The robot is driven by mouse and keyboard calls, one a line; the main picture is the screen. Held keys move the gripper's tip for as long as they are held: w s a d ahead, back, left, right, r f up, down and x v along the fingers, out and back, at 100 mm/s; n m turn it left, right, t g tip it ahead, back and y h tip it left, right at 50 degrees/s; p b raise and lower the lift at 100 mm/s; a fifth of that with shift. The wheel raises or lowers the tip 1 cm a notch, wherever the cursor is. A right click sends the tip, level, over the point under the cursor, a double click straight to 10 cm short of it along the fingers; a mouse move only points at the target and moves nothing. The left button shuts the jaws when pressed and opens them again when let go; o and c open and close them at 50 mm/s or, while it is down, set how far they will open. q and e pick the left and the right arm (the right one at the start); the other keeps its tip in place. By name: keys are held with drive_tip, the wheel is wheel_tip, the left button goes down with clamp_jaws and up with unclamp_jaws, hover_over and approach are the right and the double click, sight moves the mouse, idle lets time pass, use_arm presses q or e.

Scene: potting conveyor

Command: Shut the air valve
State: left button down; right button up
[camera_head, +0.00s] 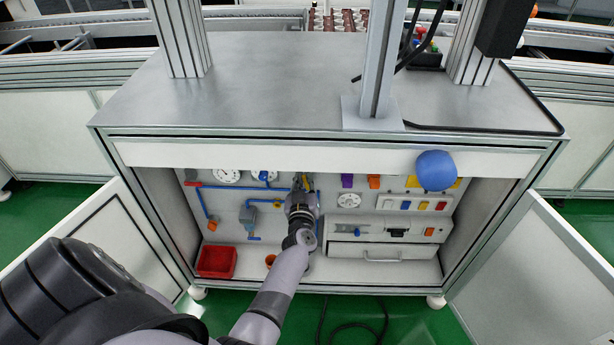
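My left arm reaches into the open cabinet under the steel bench. Its gripper (302,183) is at the back panel, at the right end of a horizontal blue pipe (235,187). A small yellow part shows beside the fingers; whether they touch it or are closed on it I cannot tell. I cannot clearly pick out the air valve; the gripper and wrist hide part of the panel there. Left of the gripper are a grey-blue fitting (248,214) on the piping and two white round gauges (227,176). My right gripper is not in view.
A red bin (216,261) stands on the cabinet floor at left. A white control box (383,252) with a drawer is at right. Open doors (545,260) flank the cabinet. A blue ball-like object (436,170) is at the bench's front edge. Black cables lie on the green floor.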

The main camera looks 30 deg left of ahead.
use_arm(q)
drive_tip(key=shift+s+a+f+n, duration=0.2)
drive_tip(key=shift+a+n, duration=0.15)
drive_tip(key=shift+n, duration=0.65)
drive_tip(key=f+n+b, duration=0.1)
drive_tip(key=n, duration=0.3)
drive_tip(key=s+a+f+n+b, duration=0.1)
drive_tip(key=n+b, duration=0.1)
drive_tip(key=n, duration=0.2)
drive_tip(key=a+f+n+b, duration=0.1)
drive_tip(key=f+n+b, duration=0.1)
drive_tip(key=n, duration=0.2)
drive_tip(key=shift+s+a, duration=0.2)
drive_tip(key=shift+s, duration=0.05)
drive_tip(key=shift+f+n, duration=0.1)
drive_tip(key=shift+n, duration=0.5)
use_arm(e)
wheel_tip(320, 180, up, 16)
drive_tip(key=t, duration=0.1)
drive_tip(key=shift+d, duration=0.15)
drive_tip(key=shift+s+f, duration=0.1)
use_arm(q)
drive_tip(key=c, duration=1.7)
unclamp_jaws()
drive_tip(key=shift+o, duration=0.5)
